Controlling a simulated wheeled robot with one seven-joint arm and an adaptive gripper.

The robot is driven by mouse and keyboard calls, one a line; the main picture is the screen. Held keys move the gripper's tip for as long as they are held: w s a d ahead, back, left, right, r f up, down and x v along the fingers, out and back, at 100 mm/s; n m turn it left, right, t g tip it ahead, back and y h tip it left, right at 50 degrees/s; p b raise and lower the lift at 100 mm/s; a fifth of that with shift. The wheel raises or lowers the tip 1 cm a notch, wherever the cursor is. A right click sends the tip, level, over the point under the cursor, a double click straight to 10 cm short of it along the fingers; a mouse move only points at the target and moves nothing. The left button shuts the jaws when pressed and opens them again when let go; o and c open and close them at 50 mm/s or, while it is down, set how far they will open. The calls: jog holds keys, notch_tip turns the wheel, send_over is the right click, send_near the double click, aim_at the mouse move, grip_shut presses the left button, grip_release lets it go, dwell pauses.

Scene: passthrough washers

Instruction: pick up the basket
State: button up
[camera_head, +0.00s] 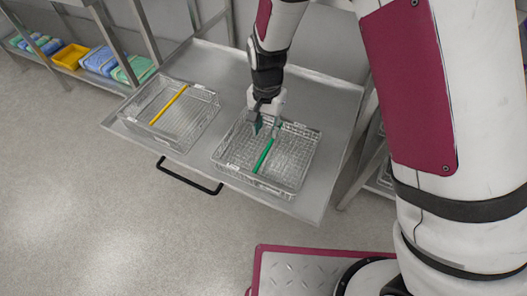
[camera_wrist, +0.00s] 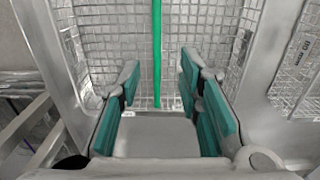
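A wire mesh basket with a green bar (camera_head: 284,174) stands on the metal cart top. A second wire basket with a yellow bar (camera_head: 190,127) stands to its left. My gripper (camera_head: 266,127) points down at the far side of the green-bar basket, near its rim. In the wrist view, my gripper (camera_wrist: 160,85) is open, its teal pads apart with nothing seen held between them. The mesh and green bar (camera_wrist: 157,50) show beyond and between the fingers. I cannot tell whether the fingers touch the rim.
The metal cart top (camera_head: 222,118) has bare space between and behind the baskets. A black handle (camera_head: 190,181) sticks out at its front edge. A low shelf at the far left holds a yellow bin (camera_head: 70,56) and folded cloth bundles (camera_head: 100,61). The floor in front is clear.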

aim_at(268, 146)
notch_tip(268, 146, down, 5)
jog(key=shift+f+b, duration=0.15)
jog(key=shift+b, duration=0.2)
jog(key=shift+w+d+f+b, duration=0.2)
jog(key=shift+f+b, duration=0.1)
jog(key=shift+f, duration=1.05)
jog(key=shift+w+d+f+b, duration=0.15)
jog(key=shift+f+b, duration=0.15)
jog(key=shift+f, duration=1.05)
jog(key=shift+s, duration=0.1)
grip_shut()
